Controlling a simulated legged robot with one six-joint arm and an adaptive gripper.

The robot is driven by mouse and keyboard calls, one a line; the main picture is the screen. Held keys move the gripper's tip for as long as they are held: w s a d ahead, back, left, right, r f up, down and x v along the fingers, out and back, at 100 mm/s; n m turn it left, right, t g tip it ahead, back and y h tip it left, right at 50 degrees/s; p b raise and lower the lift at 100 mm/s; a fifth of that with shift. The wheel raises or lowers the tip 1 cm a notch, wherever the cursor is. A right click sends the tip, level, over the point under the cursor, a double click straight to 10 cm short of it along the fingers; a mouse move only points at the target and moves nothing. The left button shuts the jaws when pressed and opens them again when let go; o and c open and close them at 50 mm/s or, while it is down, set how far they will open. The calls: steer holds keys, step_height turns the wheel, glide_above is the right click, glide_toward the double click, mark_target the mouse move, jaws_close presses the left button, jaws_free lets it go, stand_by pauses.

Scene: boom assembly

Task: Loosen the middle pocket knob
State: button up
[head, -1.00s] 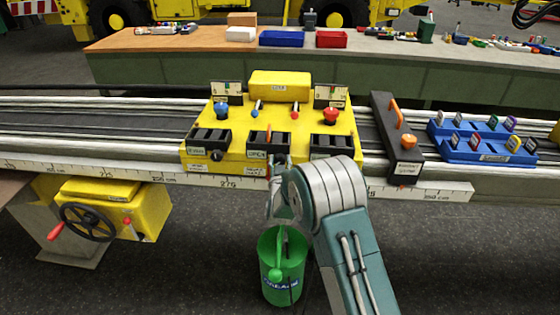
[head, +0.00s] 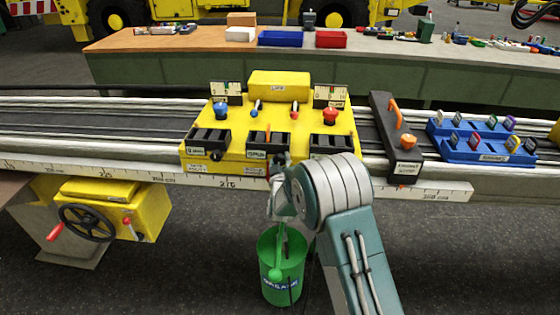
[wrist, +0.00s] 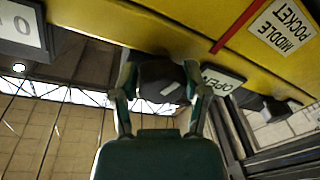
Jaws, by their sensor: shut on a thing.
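The middle pocket (head: 267,141) is a black slotted holder at the front centre of the yellow carriage (head: 235,168). In the wrist view a black knob (wrist: 163,82) with a white mark sits between my gripper's (wrist: 162,92) two fingers, which are shut on it. An upside-down "MIDDLE POCKET" label (wrist: 283,26) and an "OPEN" label (wrist: 220,80) are near the knob. In the head view my gripper (head: 281,163) is at the carriage's front edge, just below the middle pocket; my wrist partly covers it and hides the knob there.
Similar black pockets stand to the left (head: 207,141) and right (head: 331,143). A green bucket (head: 281,288) is below my wrist. A black stop with an orange handle (head: 404,168) and a blue tray (head: 480,150) are to the right. A handwheel (head: 86,222) is at lower left.

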steer(key=shift+s+f, duration=0.15)
steer(key=shift+f, duration=0.25)
steer(key=o, duration=1.1)
steer(key=shift+a, duration=0.1)
steer(key=shift+o, duration=0.2)
steer(key=shift+r, duration=0.2)
steer(key=s, duration=1.1)
steer(key=shift+s+d+f, duration=0.25)
steer(key=shift+s+d, duration=0.1)
steer(key=shift+d, duration=0.1)
